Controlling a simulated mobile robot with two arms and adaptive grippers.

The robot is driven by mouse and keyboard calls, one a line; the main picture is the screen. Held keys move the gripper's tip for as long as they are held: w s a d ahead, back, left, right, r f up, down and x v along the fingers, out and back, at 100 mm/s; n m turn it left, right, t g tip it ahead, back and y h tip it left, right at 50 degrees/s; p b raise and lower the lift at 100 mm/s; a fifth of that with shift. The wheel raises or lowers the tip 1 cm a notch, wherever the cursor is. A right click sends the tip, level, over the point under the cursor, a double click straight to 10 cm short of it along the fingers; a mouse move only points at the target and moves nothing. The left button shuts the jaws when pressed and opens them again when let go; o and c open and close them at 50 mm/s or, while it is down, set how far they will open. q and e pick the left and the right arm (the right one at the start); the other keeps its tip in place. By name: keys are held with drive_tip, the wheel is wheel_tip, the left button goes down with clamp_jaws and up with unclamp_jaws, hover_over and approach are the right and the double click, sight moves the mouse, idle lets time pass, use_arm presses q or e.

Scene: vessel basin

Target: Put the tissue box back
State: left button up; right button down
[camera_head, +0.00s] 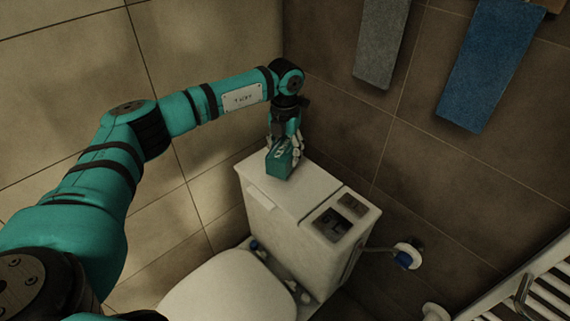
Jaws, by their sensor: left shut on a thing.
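A small teal tissue box (280,162) with pale markings is at the left part of the white toilet tank's lid (300,188). My left gripper (285,147) comes down from above and is shut on the box. Whether the underside of the box touches the lid or hovers just above it, I cannot tell. The gripper's fingers partly cover the box. My right gripper is not in view.
A dark flush panel (333,222) is on the right part of the tank. The toilet lid (228,290) is below in front. Grey (382,42) and blue (490,62) towels hang on the wall. A white rack (535,290) stands at lower right. The middle of the tank top is clear.

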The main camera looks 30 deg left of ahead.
use_arm(q)
drive_tip(key=shift+w+a+f+b, duration=0.1)
drive_tip(key=shift+w+f+b, duration=0.15)
drive_tip(key=shift+w+b, duration=0.05)
wheel_tip(320, 180, down, 3)
drive_tip(key=shift+f+b, duration=0.15)
drive_tip(key=shift+b, duration=1.05)
drive_tip(key=shift+s, duration=0.1)
drive_tip(key=o, duration=1.3)
